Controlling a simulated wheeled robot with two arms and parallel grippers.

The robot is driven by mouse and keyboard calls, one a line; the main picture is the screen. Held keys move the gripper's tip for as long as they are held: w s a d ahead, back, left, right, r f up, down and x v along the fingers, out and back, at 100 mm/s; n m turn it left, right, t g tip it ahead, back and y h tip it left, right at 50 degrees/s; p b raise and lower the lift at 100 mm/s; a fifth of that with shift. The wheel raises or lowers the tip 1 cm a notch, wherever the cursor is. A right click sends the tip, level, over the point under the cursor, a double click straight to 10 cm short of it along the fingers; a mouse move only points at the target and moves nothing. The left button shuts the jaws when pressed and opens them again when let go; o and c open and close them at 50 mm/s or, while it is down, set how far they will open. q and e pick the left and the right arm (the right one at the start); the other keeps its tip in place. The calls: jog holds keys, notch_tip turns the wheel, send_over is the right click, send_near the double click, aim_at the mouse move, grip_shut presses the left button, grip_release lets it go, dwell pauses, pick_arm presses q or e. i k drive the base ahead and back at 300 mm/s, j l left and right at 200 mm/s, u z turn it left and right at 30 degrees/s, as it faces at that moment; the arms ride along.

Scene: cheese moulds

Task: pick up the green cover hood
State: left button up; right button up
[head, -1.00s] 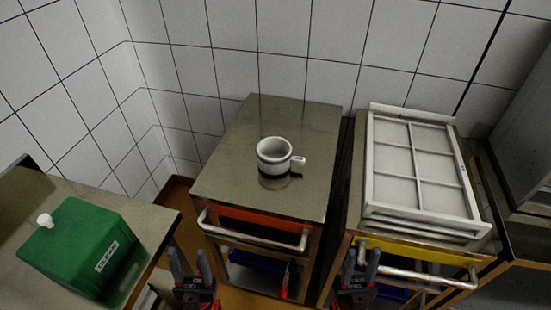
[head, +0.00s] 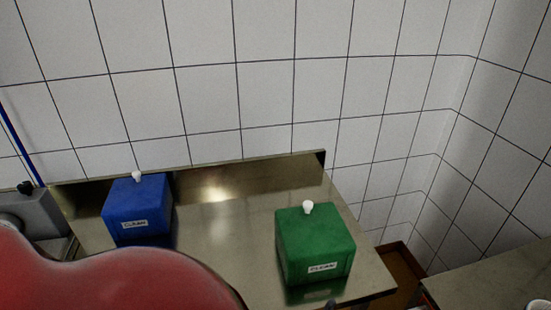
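The green cover hood (head: 313,248) is a box-like hood with sloping sides, a white knob on top and a "CLEAN" label on its front. It stands upright on the right part of a steel table (head: 228,255), with nothing touching it that I can make out. Neither of my grippers can be made out. A tiny dark tip shows at the bottom edge just below the green hood, too little to identify.
A blue cover hood (head: 138,208), also labelled "CLEAN", stands on the table's left part. Bare steel lies between the hoods. A raised back edge runs along the tiled wall. Another steel surface (head: 500,275) is at the lower right. A large red shape covers the lower left.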

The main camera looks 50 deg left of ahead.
aim_at(315, 243)
jog(key=u, duration=1.15)
